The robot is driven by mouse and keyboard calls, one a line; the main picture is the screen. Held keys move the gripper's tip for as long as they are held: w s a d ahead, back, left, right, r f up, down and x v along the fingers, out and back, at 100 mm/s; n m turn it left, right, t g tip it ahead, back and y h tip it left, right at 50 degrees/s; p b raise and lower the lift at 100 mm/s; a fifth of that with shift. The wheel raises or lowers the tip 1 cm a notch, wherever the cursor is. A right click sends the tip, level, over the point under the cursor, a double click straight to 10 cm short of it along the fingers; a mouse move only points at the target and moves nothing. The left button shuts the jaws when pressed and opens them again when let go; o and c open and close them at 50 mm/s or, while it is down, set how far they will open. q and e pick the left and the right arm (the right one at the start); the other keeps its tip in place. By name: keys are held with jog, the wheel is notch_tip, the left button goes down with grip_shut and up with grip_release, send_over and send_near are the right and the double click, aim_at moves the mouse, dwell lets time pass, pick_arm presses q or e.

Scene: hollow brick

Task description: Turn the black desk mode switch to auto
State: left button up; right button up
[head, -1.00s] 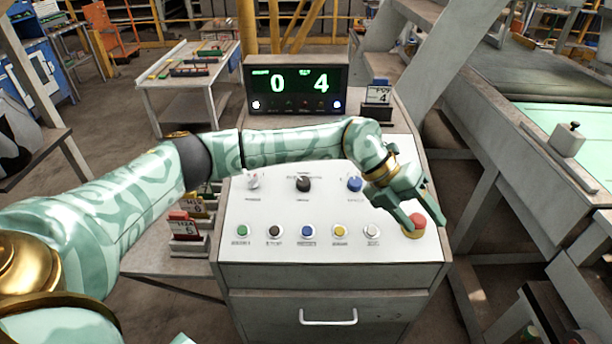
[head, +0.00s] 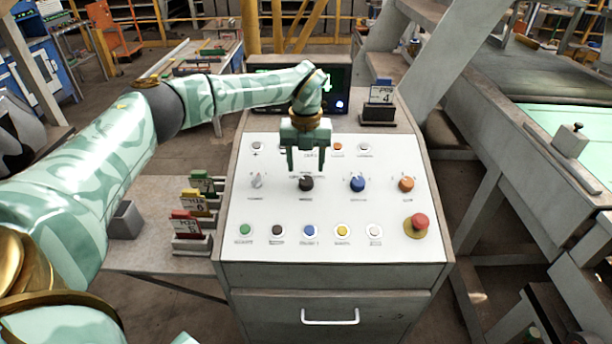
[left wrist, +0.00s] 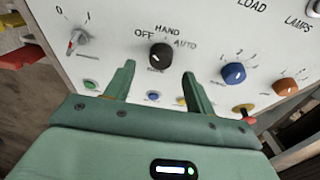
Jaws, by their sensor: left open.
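The black mode switch (head: 306,184) is a round knob in the middle row of the sloping white desk panel. In the left wrist view the black knob (left wrist: 160,58) has OFF, HAND and AUTO printed around it; which label its pointer faces is hard to tell. My left gripper (head: 305,169) is open and empty, fingers pointing down at the panel just behind the knob in the head view. In the left wrist view the knob shows between the spread fingertips (left wrist: 159,72), with no clear contact. My right gripper is not in view.
Below are several push buttons and a red emergency button (head: 419,222). The display box (head: 340,90) behind is partly hidden by my arm. Card holders (head: 192,243) stand at the left.

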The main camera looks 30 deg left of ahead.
aim_at(306, 180)
pick_arm(q)
jog(key=shift+f, duration=2.4)
jog(key=c, duration=1)
jog(key=shift+o, duration=0.2)
